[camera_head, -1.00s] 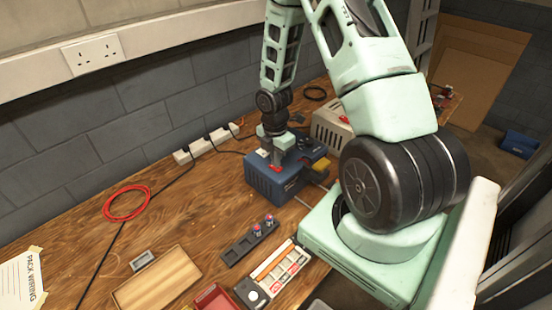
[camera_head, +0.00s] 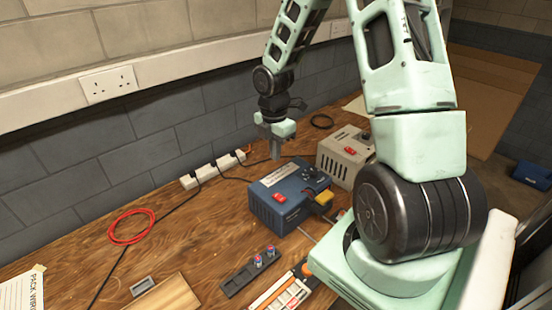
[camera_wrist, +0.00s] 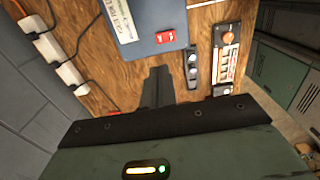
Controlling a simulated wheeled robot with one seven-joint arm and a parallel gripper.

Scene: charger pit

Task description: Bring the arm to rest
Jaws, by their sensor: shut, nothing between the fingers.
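My gripper (camera_head: 275,152) hangs from my raised arm with its fingers pointing down, shut and empty. In the head view it is above the bench, just left of and behind the blue charger box (camera_head: 282,212), apart from it. The box has a red switch (camera_head: 279,197), a dark knob, a white label and a yellow plug (camera_head: 324,197) at its right side. In the wrist view my shut fingers (camera_wrist: 157,88) reach toward the bare wood beside the blue box (camera_wrist: 135,35), whose red switch (camera_wrist: 166,37) shows.
A grey box (camera_head: 343,155) stands right of the blue one. A red cable loop (camera_head: 131,227), a dark rack with two small cylinders (camera_head: 249,272) and a wooden tray (camera_head: 168,297) lie on the bench.

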